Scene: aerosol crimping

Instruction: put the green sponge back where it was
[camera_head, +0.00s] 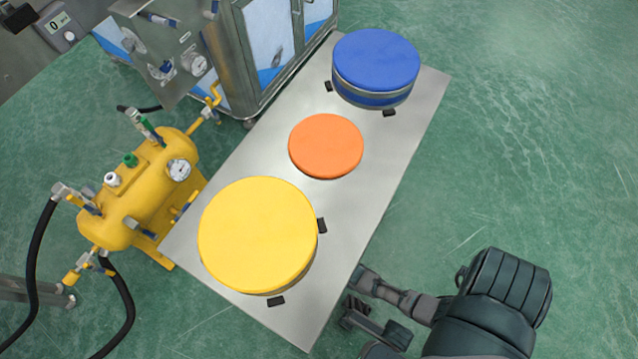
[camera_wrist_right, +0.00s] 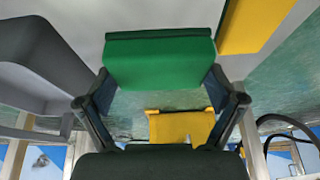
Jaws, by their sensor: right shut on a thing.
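The green sponge (camera_wrist_right: 160,62) shows in the right wrist view as a green block between the two fingers. My right gripper (camera_wrist_right: 160,88) is shut on it. In the head view the right gripper (camera_head: 359,297) is at the right edge of the metal table (camera_head: 262,143), near the yellow disc's end. Its fingertips seem hidden behind that edge, and the sponge cannot be seen there. My left gripper is not in view.
A blue round piece (camera_head: 376,62), an orange disc (camera_head: 326,146) and a yellow round piece (camera_head: 258,236) stand on the table. A yellow tank (camera_head: 143,192) with gauge and hoses and a metal machine (camera_head: 262,45) are at left. The green floor at right is clear.

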